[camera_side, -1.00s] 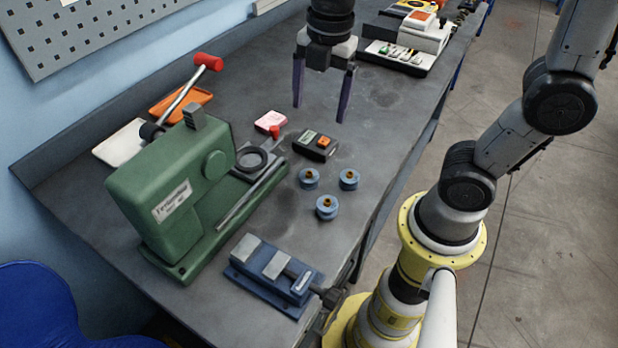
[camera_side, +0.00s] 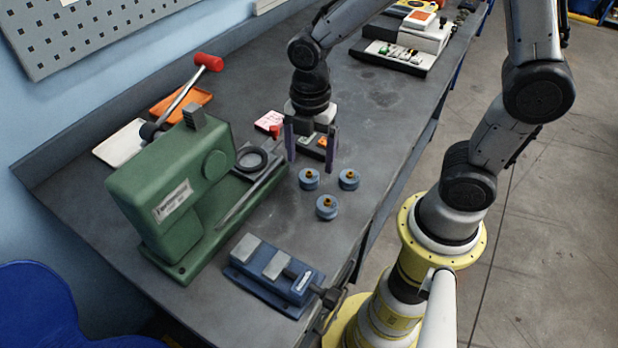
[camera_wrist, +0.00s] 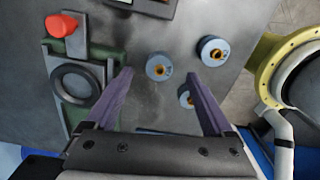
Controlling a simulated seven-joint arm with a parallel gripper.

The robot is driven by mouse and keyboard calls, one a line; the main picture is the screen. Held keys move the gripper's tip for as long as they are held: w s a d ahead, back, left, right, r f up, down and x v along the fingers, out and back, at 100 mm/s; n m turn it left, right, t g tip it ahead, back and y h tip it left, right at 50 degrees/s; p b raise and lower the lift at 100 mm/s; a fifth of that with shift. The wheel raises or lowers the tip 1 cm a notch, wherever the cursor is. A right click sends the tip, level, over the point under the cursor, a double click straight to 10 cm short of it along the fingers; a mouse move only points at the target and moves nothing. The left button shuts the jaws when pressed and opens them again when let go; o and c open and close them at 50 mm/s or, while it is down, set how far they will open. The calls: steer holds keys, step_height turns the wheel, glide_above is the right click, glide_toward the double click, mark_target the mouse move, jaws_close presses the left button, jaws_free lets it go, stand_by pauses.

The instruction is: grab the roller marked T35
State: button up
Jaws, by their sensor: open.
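Three blue rollers with brass-coloured centres stand on the bench: a left one (camera_side: 309,181), a right one (camera_side: 349,181) and a front one (camera_side: 326,209). They also show in the wrist view as the left one (camera_wrist: 157,73), the right one (camera_wrist: 210,57) and the front one, partly hidden by a finger (camera_wrist: 184,99). Pale labels show on them, but I cannot read which is T35. My gripper (camera_side: 311,167) is open and empty, pointing down just behind and above the left roller. In the wrist view that roller lies between the fingertips (camera_wrist: 160,74), apparently beyond them.
A green press (camera_side: 165,195) with a red-knobbed lever (camera_side: 209,62) stands left of the rollers. A blue vise (camera_side: 275,275) sits in front. Bare bench lies around the rollers.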

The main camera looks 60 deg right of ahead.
mark_target(309, 173)
steer(key=f, duration=0.4)
steer(key=shift+a, duration=0.25)
steer(key=shift+c, duration=0.4)
jaws_close()
